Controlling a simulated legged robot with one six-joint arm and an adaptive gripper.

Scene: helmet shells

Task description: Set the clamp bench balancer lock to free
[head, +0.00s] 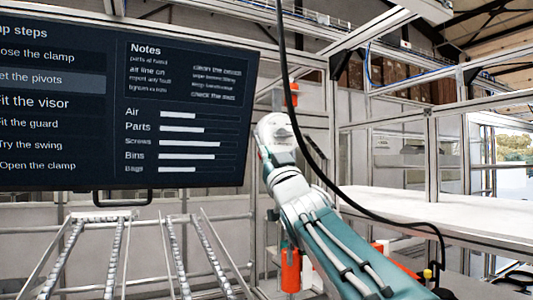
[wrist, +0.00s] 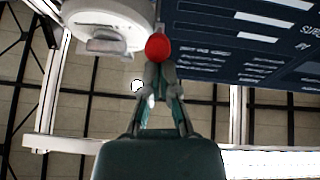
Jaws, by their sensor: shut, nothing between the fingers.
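In the wrist view, my gripper (wrist: 160,82) points up the picture with its fingers together and nothing between them. A red ball knob (wrist: 158,47) shows right at the fingertips; I cannot tell whether they touch. Beside it at the upper left is a round white housing (wrist: 110,14) with a grey tab (wrist: 108,46), probably the balancer. The lock's setting cannot be read. In the head view, my arm reaches up from the lower right and hides the fingers. A small orange-red part (head: 293,95) shows just above the arm's end.
A large dark screen (head: 190,90) with step lists fills the head view's left. A black cable (head: 285,80) hangs beside my arm. An orange cylinder (head: 291,270) stands below the arm. Metal roller rails (head: 120,255) lie lower left, and a white bench (head: 450,215) is clear at right.

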